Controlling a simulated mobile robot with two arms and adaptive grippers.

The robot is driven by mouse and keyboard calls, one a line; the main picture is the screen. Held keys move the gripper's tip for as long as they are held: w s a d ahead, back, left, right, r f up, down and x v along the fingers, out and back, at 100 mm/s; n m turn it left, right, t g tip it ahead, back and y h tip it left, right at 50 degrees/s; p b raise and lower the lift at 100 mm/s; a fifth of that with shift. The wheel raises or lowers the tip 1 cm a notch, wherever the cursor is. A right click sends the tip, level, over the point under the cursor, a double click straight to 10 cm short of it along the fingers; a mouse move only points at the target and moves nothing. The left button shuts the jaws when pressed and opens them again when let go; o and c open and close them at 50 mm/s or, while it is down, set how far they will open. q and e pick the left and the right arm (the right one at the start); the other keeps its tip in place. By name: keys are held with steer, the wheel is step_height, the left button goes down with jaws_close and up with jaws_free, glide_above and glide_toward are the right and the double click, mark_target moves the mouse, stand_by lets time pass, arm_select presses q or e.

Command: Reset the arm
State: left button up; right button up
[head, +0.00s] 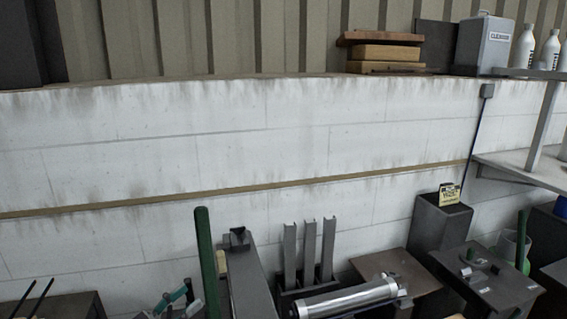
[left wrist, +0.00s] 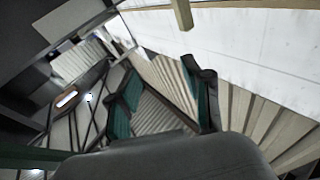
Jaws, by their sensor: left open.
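My left gripper (head: 176,300) shows at the bottom edge of the head view, left of centre. Its dark fingers with teal pads are partly cut off by the frame. In the left wrist view the same gripper (left wrist: 163,92) has its two fingers spread apart, with nothing between them. Beyond the fingers are a ribbed wall and the ceiling, seen tilted. My right gripper is not in view.
A green post (head: 207,262) stands just right of my left gripper. Further right are grey upright channels (head: 309,250), a silver cylinder (head: 348,298) and dark pedestals (head: 438,226). A white block wall (head: 130,150) closes the back; a shelf (head: 525,168) is at right.

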arm_select(q)
steer(key=s+f+n+g+y, duration=0.3)
steer(key=s+f+n+y, duration=0.6)
steer(key=s+f+y, duration=0.4)
steer(key=s+d+f+m+g, duration=0.2)
steer(key=s+g, duration=0.6)
steer(key=s, duration=1.2)
step_height(320, 180, down, 26)
steer(key=g+b, duration=0.1)
steer(key=g, duration=0.1)
steer(key=s+a+f+g+b, duration=0.1)
steer(key=s+a+f, duration=0.2)
steer(key=s+f, duration=1.5)
steer(key=shift+f+y, duration=0.3)
steer(key=shift+f, duration=0.05)
